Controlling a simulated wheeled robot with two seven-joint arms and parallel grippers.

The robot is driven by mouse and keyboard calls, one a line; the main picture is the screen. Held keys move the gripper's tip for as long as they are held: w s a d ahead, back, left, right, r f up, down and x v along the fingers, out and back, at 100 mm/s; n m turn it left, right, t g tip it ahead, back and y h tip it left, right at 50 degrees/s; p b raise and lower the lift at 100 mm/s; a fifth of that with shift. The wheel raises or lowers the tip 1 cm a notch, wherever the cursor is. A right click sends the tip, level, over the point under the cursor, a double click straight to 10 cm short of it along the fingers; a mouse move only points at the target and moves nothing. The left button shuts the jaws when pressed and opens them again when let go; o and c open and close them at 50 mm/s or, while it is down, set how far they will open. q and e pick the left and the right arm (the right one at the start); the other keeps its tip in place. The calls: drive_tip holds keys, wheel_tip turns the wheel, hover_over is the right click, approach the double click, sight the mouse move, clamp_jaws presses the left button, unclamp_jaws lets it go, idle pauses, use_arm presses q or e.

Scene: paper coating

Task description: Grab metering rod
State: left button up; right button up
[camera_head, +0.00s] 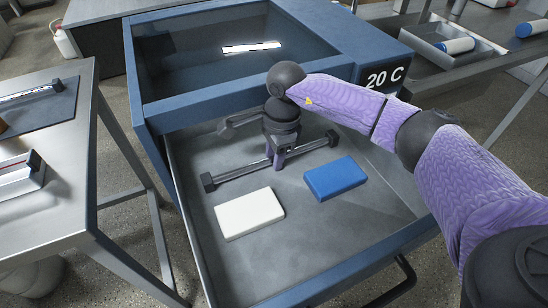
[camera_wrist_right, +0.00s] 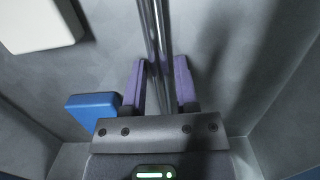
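The metering rod, a thin metal bar with dark square end blocks (camera_head: 208,182), lies across the floor of the open drawer (camera_head: 330,235). My right gripper (camera_head: 279,158) points down over the middle of the rod. In the right wrist view the shiny rod (camera_wrist_right: 155,25) runs between the two purple fingers of the right gripper (camera_wrist_right: 160,75). The fingers stand apart, one on each side of it, with small gaps showing. The gripper hides part of the rod's middle in the head view. My left gripper is not in view.
A white block (camera_head: 249,213) and a blue block (camera_head: 335,178) lie in the drawer in front of the rod. The blue cabinet (camera_head: 190,120) with a dark glass top overhangs behind. A metal table (camera_head: 60,215) stands at left, and a tray (camera_head: 425,45) at the back right.

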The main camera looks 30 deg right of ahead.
clamp_jaws()
drive_tip(key=shift+r, duration=0.1)
